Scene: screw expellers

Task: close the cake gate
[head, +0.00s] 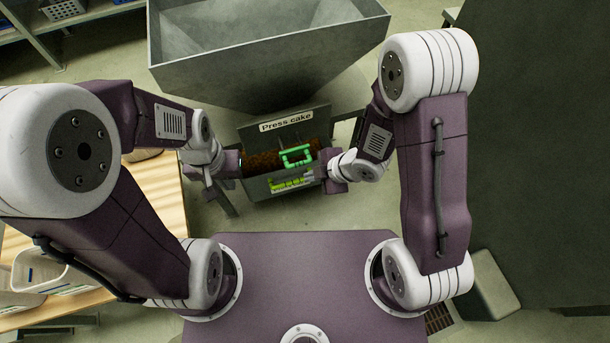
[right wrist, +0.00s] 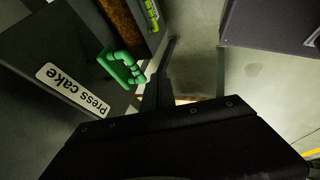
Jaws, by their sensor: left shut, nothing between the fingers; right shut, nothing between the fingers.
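The cake gate's bright green handle (head: 297,156) stands at the front of the grey press-cake housing, under the "Press cake" label (head: 286,121). Brown press cake (head: 262,162) shows in the opening to its left. The gate's plate is hard to make out. The handle (right wrist: 122,66) also shows in the right wrist view, left of centre. My right gripper (head: 324,165) is shut and empty, just right of the handle; contact is not clear. My left gripper (head: 238,162) is shut and empty at the housing's left side, apart from the handle.
A large grey hopper (head: 255,50) rises behind the housing. A wooden table (head: 160,200) with white bins (head: 45,272) is at left. A large dark panel (head: 540,150) stands at right.

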